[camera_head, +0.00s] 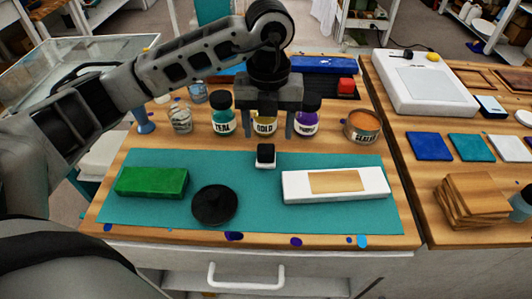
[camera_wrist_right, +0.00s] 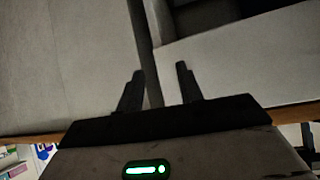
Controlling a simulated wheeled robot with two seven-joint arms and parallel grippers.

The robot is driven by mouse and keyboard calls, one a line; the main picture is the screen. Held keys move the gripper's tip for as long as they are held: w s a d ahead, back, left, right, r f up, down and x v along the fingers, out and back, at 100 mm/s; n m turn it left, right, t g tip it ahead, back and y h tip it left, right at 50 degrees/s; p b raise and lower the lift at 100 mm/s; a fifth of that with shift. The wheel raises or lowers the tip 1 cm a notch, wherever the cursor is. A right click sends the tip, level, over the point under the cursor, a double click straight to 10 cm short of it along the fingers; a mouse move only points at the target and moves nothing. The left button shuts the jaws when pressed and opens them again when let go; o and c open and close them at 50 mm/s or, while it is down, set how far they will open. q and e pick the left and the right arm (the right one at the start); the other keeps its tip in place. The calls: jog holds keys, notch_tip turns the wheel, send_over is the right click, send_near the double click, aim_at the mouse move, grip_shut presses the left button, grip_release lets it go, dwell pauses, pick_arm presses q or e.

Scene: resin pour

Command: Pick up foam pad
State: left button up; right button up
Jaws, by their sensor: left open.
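A small block (camera_head: 265,157) with a black top and a white lower part stands on the teal mat (camera_head: 240,215); it may be the foam pad, but I cannot tell for sure. My left gripper (camera_head: 267,128) points down with its fingers apart, just above and behind this block in the picture, with nothing between them. A green block (camera_head: 150,182) lies on the mat at the left. My right gripper (camera_wrist_right: 160,88) shows in the right wrist view with its fingers apart and empty, in front of plain grey panels.
A round black disc (camera_head: 214,205) and a white block with a tan panel (camera_head: 336,184) lie on the mat. Teal (camera_head: 222,114), gold (camera_head: 264,122) and purple (camera_head: 307,118) jars and an orange-brown jar (camera_head: 361,127) stand behind.

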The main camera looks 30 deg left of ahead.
aim_at(266, 147)
pick_arm(q)
jog(key=shift+s+a+f+p, duration=0.1)
jog(key=shift+f+p, duration=0.2)
jog(key=shift+f, duration=1.4)
jog(key=shift+a+f+p, duration=0.1)
jog(key=shift+f+p, duration=0.15)
jog(key=shift+f, duration=1.4)
jog(key=c, duration=1.1)
